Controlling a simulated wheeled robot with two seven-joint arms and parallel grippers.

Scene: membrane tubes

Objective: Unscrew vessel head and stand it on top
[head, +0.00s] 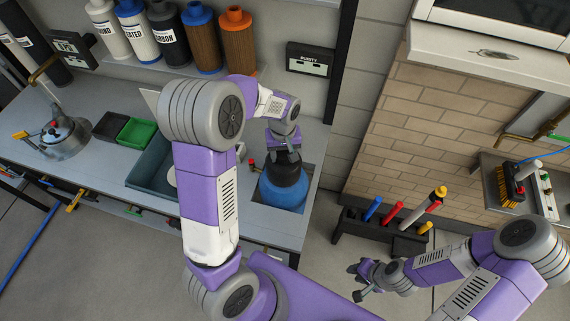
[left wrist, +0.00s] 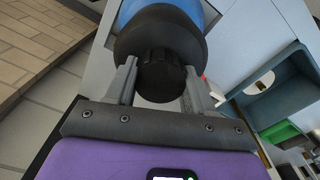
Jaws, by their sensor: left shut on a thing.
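The vessel is a blue tank (head: 283,192) with a black head (head: 286,170), set into the right end of the counter. It stands upright. My left gripper (head: 284,152) points down at the top of the head. In the left wrist view my left gripper (left wrist: 160,82) has one finger on each side of the round ribbed black knob (left wrist: 160,75) of the head and is shut on it. The blue tank (left wrist: 165,10) shows behind the head. My right gripper (head: 362,280) is far to the right, away from the vessel, with its fingers apart and nothing visible between them.
Filter cartridges (head: 202,38) line the back shelf. A black rack (head: 365,235) with coloured tools stands right of the counter.

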